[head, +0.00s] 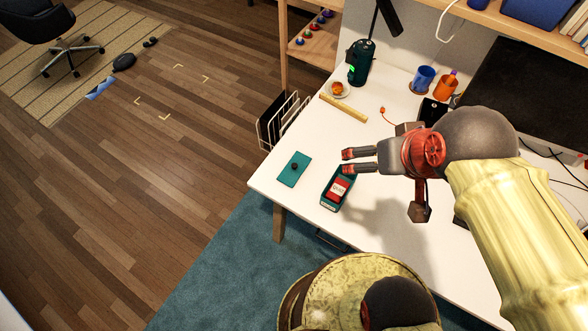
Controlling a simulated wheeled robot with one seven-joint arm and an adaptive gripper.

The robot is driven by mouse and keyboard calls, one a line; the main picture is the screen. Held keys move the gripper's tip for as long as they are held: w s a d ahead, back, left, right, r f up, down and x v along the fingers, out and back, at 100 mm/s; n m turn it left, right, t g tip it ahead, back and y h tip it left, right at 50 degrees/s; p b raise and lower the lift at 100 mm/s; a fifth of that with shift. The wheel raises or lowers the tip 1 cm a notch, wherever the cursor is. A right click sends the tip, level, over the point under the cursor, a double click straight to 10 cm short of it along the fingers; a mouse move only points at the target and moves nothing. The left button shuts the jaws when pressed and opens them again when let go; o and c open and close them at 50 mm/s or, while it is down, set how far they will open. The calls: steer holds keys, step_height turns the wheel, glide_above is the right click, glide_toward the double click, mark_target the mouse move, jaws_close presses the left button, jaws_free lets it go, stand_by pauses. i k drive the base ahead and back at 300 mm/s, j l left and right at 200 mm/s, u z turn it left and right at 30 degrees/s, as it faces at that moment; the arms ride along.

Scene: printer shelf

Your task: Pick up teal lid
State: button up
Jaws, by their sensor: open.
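The teal lid (296,166) lies flat on the white desk near its left front edge. It is a thin rectangle with a small dark knob (294,166) at its middle. A teal box (331,206) stands open just to the right of the lid, with a red item (339,187) with a pale label inside. My gripper (344,161) is open and empty, with its fingers pointing left. In the picture it is above the box's far end and right of the lid, apart from the lid. Its exact height over the desk is hard to tell.
The white desk (385,240) is clear around the lid. A wire rack (277,125) stands behind the lid at the desk's left edge.

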mark_target(293, 170)
steer(key=i+j+z, duration=0.2)
steer(key=j, duration=0.5)
steer(key=i+j+z, duration=0.15)
steer(key=j, duration=0.55)
steer(key=j+z, duration=0.2)
steer(key=j, duration=0.5)
steer(key=z, duration=0.65)
